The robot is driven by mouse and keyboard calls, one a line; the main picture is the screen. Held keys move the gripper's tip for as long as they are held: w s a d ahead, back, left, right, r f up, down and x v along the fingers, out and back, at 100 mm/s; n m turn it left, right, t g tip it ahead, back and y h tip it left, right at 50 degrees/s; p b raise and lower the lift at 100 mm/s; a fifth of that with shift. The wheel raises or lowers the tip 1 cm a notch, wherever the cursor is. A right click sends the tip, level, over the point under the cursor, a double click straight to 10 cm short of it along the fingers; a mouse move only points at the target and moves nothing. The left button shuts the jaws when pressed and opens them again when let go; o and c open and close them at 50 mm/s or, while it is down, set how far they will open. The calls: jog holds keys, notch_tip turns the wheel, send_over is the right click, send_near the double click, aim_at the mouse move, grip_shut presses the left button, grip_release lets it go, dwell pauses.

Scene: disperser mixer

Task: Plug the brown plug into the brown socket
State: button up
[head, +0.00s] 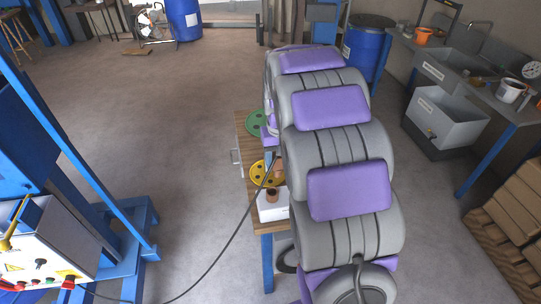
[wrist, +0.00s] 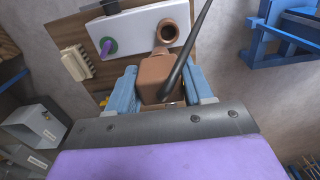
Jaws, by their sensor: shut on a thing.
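In the wrist view, my gripper (wrist: 160,86) is shut on the brown plug (wrist: 156,72), its blue fingers on either side of the plug body. A dark cable (wrist: 187,48) crosses in front of the plug. The round, hollow brown socket (wrist: 176,33) stands on a white box (wrist: 139,27), just beyond the plug's narrow end. The plug is not seated in its opening; whether they touch cannot be told. In the head view, the brown socket (head: 271,195) sits on the white box (head: 273,211) at the table's near end. My arm hides most of the gripper there.
The wooden table (head: 243,140) also carries a yellow disc (head: 261,180) and a green disc (head: 254,121). A purple plug with a green ring (wrist: 107,46) is on the white box. The cable (head: 232,235) runs across the floor towards a control box (head: 45,245) at left.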

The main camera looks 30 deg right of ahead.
aim_at(278, 177)
jog(key=shift+d+f, duration=0.2)
jog(key=shift+d, duration=0.35)
jog(key=a, duration=0.6)
jog(key=d+f, duration=0.4)
jog(key=d, duration=0.1)
jog(key=shift+d+f, duration=0.1)
jog(key=shift+d, duration=0.15)
jog(key=a+f, duration=0.1)
jog(key=a, duration=0.4)
jog(key=d, duration=0.4)
jog(key=shift+d+f, duration=0.2)
jog(key=shift+d, duration=0.05)
jog(key=shift+a, duration=2.75)
jog(key=shift+d+p, duration=0.6)
jog(key=shift+d, duration=2)
jog(key=shift+a+r, duration=0.1)
jog(key=shift+a, duration=1)
